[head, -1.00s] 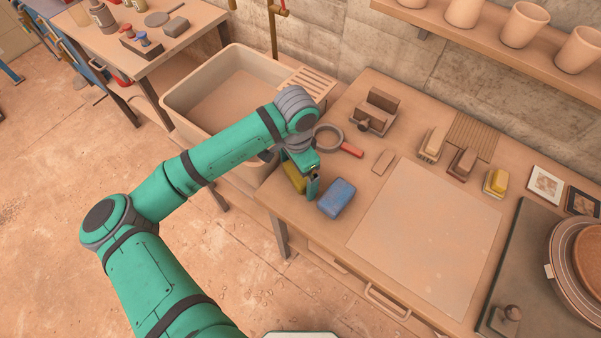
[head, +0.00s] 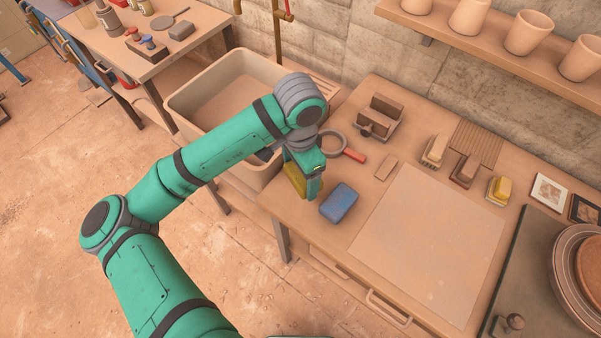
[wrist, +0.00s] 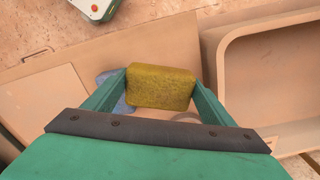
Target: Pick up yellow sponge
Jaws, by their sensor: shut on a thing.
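The yellow sponge (wrist: 160,87) sits between the two fingers of my gripper (wrist: 160,90) in the wrist view, with a finger against each end. In the head view the yellow sponge (head: 293,178) is partly hidden behind my gripper (head: 307,184), above the table's left end. My gripper is shut on the yellow sponge. I cannot tell exactly how far the sponge is above the tabletop. A blue sponge (head: 339,203) lies on the table just right of my gripper.
A large sink basin (head: 200,115) stands left of the table. A magnifier with a red handle (head: 354,156) lies behind the gripper. A pale board (head: 425,235) covers the table's middle. Several brushes, one yellow-topped (head: 499,188), stand at the back.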

